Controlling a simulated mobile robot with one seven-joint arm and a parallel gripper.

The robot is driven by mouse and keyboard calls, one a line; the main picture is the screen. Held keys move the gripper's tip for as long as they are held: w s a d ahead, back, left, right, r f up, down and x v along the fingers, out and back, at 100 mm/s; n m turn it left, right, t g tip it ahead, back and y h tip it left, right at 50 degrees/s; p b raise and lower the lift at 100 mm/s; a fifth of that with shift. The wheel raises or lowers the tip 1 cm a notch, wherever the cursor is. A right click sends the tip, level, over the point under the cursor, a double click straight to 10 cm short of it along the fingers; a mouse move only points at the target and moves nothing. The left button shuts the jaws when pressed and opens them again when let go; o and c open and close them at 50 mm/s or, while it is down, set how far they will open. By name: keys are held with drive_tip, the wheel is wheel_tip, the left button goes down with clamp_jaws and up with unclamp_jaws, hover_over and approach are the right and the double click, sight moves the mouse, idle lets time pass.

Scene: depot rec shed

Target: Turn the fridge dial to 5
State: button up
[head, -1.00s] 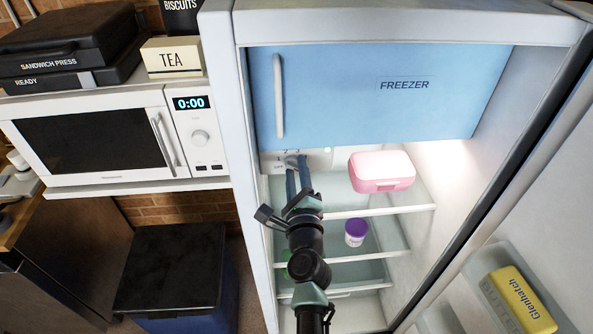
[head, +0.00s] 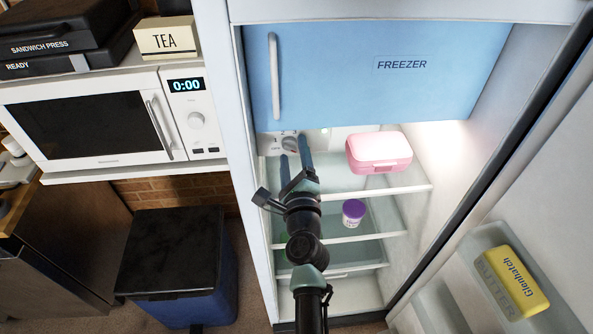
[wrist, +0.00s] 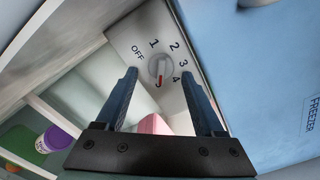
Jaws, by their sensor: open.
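The fridge dial (head: 290,143) is a small grey knob on a white panel under the freezer door. In the wrist view the dial (wrist: 159,67) is ringed by OFF, 1, 2, 3 and 4. Its red mark points past the 4, toward the bottom of the ring, where a small numeral that looks like 5 is partly covered. My gripper (head: 295,148) is open and empty in front of the dial. In the wrist view its two fingers (wrist: 160,75) stand apart on either side of the knob, with gaps showing between.
The blue freezer door (head: 370,80) is shut above the dial. A pink box (head: 378,150) sits on the shelf to the right, and a purple-lidded tub (head: 353,212) stands lower. The fridge door (head: 540,190) is open at right. A microwave (head: 100,120) stands at left.

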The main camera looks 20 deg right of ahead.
drive_tip(key=p+v, duration=0.2)
drive_tip(key=v, duration=1)
drive_tip(key=shift+s+p, duration=0.3)
drive_tip(key=shift+p, duration=0.05)
